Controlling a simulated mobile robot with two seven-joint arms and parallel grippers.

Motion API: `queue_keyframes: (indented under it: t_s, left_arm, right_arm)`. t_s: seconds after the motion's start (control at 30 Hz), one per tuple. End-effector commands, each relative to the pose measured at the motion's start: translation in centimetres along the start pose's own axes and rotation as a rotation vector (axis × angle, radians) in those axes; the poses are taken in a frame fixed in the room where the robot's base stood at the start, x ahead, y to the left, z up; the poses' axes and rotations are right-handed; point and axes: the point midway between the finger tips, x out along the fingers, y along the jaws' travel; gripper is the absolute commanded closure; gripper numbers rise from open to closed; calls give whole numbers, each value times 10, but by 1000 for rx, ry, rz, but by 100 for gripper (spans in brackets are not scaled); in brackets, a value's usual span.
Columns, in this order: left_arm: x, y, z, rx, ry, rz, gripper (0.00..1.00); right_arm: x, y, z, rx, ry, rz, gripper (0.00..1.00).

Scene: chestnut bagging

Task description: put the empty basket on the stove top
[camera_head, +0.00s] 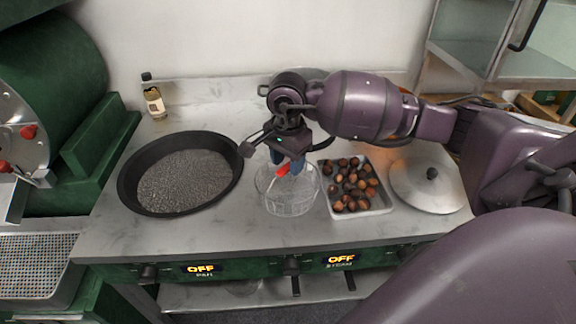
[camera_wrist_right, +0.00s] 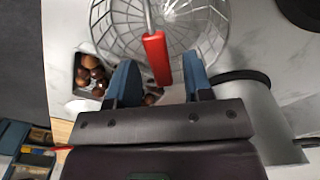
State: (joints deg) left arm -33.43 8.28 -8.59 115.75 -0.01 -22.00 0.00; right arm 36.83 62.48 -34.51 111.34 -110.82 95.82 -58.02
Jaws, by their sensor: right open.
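The empty wire basket (camera_head: 290,198) stands on the counter between the pan and the chestnut tray. Its red handle (camera_head: 283,171) sticks up at the basket's back. My right gripper (camera_head: 287,162) is above the basket with its blue fingers pointing down at the handle. In the right wrist view the basket's mesh (camera_wrist_right: 110,30) fills the top, and the red handle (camera_wrist_right: 156,58) lies between the two spread fingers (camera_wrist_right: 160,75). The fingers look apart from the handle. The stove top (camera_head: 225,232) is the pale marbled surface around the basket. My left gripper is not in view.
A black pan (camera_head: 127,190) full of dark grit is on the left. A tray (camera_head: 378,209) of chestnuts stands close to the basket's right, with a metal lid (camera_head: 415,185) beyond it. A bottle (camera_head: 154,100) stands at the back left. The front counter strip is clear.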

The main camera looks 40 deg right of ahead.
Motion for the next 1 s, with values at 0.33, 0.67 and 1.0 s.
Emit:
queue_keyframes:
  t_s: [0.33,0.67,1.0]
  left_arm:
    - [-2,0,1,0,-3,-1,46]
    - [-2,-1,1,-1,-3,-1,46]
    - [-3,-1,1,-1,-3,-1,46]
  right_arm:
    - [-69,0,-1,1,3,-2,54]
    - [-100,0,0,0,1,0,54]
    - [-102,0,0,1,0,1,54]
